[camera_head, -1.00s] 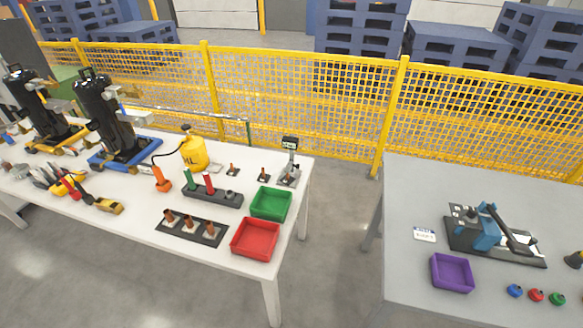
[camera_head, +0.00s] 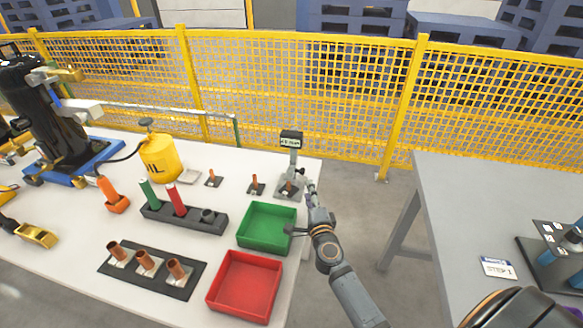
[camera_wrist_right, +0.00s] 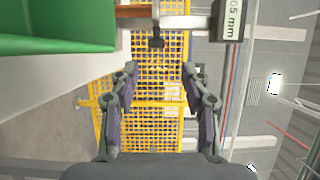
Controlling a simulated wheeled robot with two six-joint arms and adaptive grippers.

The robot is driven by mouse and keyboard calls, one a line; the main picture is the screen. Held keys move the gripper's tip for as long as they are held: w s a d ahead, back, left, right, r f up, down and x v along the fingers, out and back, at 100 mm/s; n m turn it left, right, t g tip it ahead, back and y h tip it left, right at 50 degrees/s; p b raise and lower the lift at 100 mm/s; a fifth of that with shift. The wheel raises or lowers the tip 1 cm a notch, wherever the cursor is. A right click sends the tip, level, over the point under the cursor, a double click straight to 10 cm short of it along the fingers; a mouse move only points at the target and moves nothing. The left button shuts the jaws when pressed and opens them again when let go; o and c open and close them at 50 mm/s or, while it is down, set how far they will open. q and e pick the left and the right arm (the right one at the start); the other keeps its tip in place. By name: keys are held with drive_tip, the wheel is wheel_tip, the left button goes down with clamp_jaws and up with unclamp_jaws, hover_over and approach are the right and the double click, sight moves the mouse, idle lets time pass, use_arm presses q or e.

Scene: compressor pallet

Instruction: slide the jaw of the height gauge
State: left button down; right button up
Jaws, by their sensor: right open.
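The height gauge (camera_head: 293,160) stands upright near the right edge of the white table, with a dark display at its top. A small copper-coloured piece is at its foot. My right gripper (camera_head: 311,192) is just right of the gauge's lower part, its fingers small and partly merged with the gauge in this view. In the right wrist view my right gripper (camera_wrist_right: 159,75) is open, with nothing between its fingers. Ahead of it are a dark knob (camera_wrist_right: 156,39) and the gauge's display (camera_wrist_right: 231,18), which reads 65 mm. I cannot tell exactly where the jaw sits. My left gripper is not in view.
A green bin (camera_head: 245,239) and a red bin (camera_head: 222,311) stand left of my right arm. A dark block with copper tubes (camera_head: 187,289), a yellow oil can (camera_head: 161,163) and a grey table (camera_head: 465,215) are also near. A yellow mesh fence (camera_head: 300,60) runs behind.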

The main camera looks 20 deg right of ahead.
sight(303, 171)
drive_tip(key=shift+w+f, duration=0.45)
drive_tip(key=shift+w, duration=0.4)
drive_tip(key=shift+s+d+r, duration=0.1)
drive_tip(key=shift+d+r, duration=0.05)
drive_tip(key=shift+r, duration=0.05)
drive_tip(key=shift+d+r, duration=0.1)
drive_tip(key=shift+r, duration=0.1)
drive_tip(key=x, duration=0.4)
drive_tip(key=shift+f, duration=0.2)
drive_tip(key=b+x, duration=0.1)
drive_tip(key=x, duration=0.3)
drive_tip(key=shift+w+f, duration=0.15)
drive_tip(key=shift+w, duration=0.15)
drive_tip(key=shift+w+d+b, duration=0.15)
drive_tip(key=shift+w+b, duration=0.15)
drive_tip(key=shift+w, duration=0.35)
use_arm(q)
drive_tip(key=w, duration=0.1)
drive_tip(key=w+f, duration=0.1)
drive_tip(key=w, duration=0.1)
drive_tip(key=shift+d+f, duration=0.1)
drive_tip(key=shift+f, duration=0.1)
